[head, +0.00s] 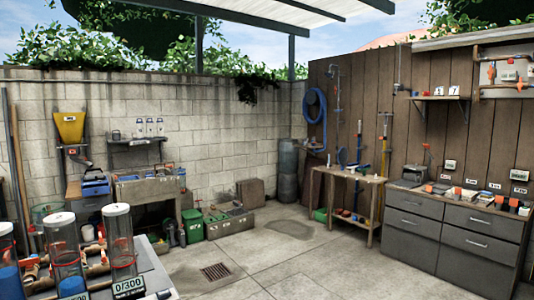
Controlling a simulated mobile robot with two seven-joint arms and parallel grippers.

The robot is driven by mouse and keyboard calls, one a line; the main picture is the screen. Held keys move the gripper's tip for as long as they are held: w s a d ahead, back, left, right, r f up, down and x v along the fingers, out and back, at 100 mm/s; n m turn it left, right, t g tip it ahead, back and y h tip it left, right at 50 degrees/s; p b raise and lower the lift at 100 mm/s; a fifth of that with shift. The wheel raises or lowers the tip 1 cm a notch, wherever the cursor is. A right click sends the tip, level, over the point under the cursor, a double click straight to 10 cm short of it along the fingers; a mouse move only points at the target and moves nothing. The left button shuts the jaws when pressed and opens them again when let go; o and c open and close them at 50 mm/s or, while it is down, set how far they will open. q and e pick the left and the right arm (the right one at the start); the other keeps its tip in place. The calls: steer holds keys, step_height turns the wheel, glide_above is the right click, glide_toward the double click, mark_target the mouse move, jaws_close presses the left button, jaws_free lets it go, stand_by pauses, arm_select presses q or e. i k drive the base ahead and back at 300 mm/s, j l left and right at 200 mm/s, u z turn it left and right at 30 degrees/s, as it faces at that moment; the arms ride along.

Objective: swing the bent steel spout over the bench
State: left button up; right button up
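A wooden bench (371,181) stands against the plank wall right of centre, with blue and red tools on and around it. A thin steel pipe with a bent top (336,74) runs up the wall above the bench's left part. I cannot tell for certain whether this is the bent steel spout; it is small and distant. Neither of my grippers is in view.
Clear cylinders (119,245) and pipework stand close at the lower left. A grey drawer cabinet (466,238) is at the right. A green bin (193,227) and stone trough (150,187) line the block wall. The concrete floor (300,262) is open, with a drain grate (215,272).

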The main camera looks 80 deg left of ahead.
mark_target(75, 159)
steer(key=u, duration=3.85)
steer(key=i+l+z, duration=0.2)
steer(key=l+z, duration=0.25)
steer(key=i+l+z, duration=0.3)
steer(key=l+z, duration=0.15)
steer(key=i+l+z, duration=0.55)
steer(key=i+z, duration=0.2)
steer(key=z, duration=0.15)
steer(key=i+u, duration=0.3)
steer(key=i+l+u, duration=0.15)
steer(key=i+u, duration=0.15)
steer(key=i, duration=0.2)
steer(key=i+l+u, duration=0.3)
steer(key=i+j+u, duration=0.2)
steer(key=i+u, duration=0.25)
steer(key=i, duration=0.25)
steer(key=i+l+u, duration=0.1)
steer(key=i+u, duration=0.35)
steer(key=i, duration=0.3)
steer(key=i+l+u, duration=0.1)
steer(key=i, duration=1.5)
